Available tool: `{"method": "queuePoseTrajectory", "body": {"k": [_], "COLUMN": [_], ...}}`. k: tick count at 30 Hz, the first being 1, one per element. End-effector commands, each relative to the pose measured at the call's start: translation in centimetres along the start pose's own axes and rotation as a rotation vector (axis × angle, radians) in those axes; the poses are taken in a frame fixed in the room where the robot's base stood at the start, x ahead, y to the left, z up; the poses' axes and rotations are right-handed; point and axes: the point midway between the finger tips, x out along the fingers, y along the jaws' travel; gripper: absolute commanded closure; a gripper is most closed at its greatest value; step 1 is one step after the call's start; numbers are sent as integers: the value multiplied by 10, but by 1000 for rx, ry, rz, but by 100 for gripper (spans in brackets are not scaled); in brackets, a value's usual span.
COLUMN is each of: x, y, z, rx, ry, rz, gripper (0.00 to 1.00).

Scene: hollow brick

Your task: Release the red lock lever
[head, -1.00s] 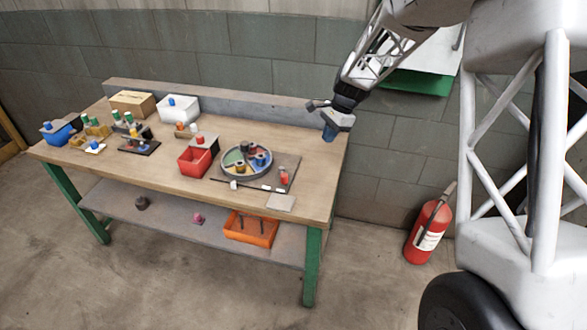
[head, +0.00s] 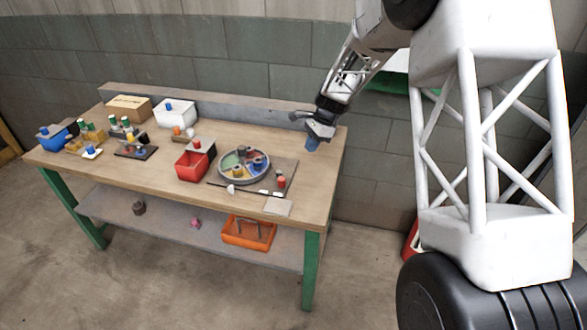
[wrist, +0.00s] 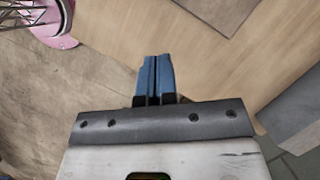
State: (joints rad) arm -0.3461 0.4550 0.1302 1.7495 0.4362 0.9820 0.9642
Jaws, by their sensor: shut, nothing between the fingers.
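My gripper (head: 312,146) hangs above the right end of the table, apart from the board, up and right of the red part. In the wrist view its blue fingers (wrist: 156,75) are together and empty. The red part is not visible there.
A red bin (head: 191,166), a white bin (head: 174,112), a cardboard box (head: 129,108) and small coloured pieces stand left of the tray. A raised grey ledge (head: 225,102) runs along the table's back. An orange crate (head: 247,233) sits on the lower shelf.

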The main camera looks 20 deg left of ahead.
Motion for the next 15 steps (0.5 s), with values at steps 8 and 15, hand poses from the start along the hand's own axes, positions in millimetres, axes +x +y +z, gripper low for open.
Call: {"method": "queuePoseTrajectory", "body": {"k": [8, 15], "x": [13, 40], "y": [0, 0], "z": [0, 0], "rx": [0, 1], "ry": [0, -1], "rz": [1, 2], "gripper": [100, 100]}}
